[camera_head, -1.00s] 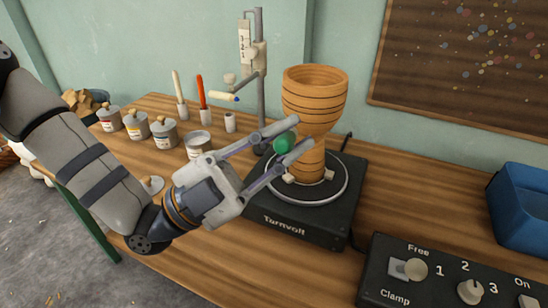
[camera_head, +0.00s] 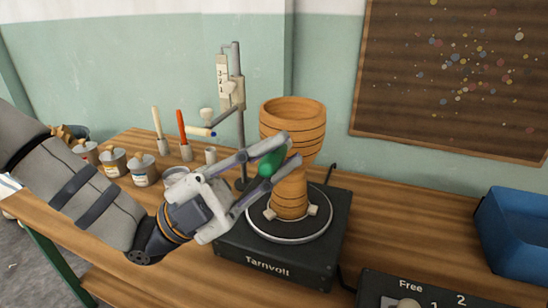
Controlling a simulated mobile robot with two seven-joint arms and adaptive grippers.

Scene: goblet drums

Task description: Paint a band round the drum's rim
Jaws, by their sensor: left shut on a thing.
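The drum (camera_head: 293,128), a wooden goblet shape with dark grooves, stands upright on the round plate of the black turntable (camera_head: 270,262) labelled "Tarnvoll". Small pale blocks sit at its foot. My left gripper (camera_head: 287,153) reaches in from the left, in front of the drum's waist, and is shut on a green rounded thing (camera_head: 272,162). The fingers partly hide that thing, and I cannot tell what it is attached to.
Two upright handles, cream (camera_head: 157,122) and red (camera_head: 181,125), stand in holders at the left. Several paint tins (camera_head: 145,172) line the bench there. A control box (camera_head: 385,290) is front right, and a blue bin (camera_head: 515,235) stands far right. The bench between them is clear.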

